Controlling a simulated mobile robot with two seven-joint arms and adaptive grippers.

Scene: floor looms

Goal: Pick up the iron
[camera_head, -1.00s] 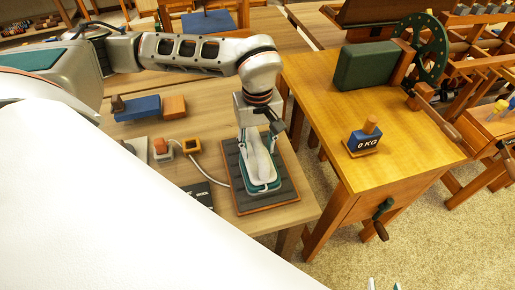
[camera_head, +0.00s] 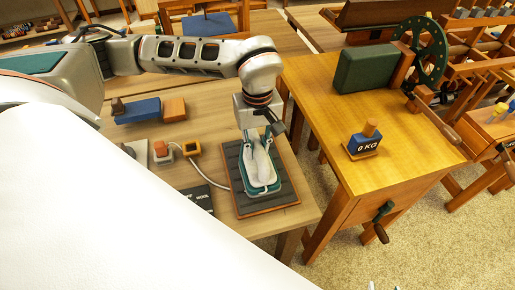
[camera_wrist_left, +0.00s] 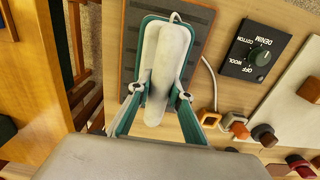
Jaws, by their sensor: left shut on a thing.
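The iron (camera_head: 261,172) is white on top with a teal base. It is over a dark ribbed pad with a wooden border (camera_head: 284,203), near the front corner of the left table. My left gripper (camera_head: 257,143) points down at it, its teal fingers on either side of the iron's white body. It is shut on the iron, as the left wrist view also shows (camera_wrist_left: 158,92). Whether the iron's base still touches the pad I cannot tell. Only two fingertips of my right gripper (camera_head: 384,286) show, apart, at the bottom edge.
A pale cord runs beside a black dial panel (camera_wrist_left: 257,53) marked denim, cotton and wool. Blue and orange blocks (camera_head: 138,109) lie further back. The right-hand table (camera_head: 420,155) carries a 0 KG block (camera_head: 363,144) and a green block (camera_head: 366,67).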

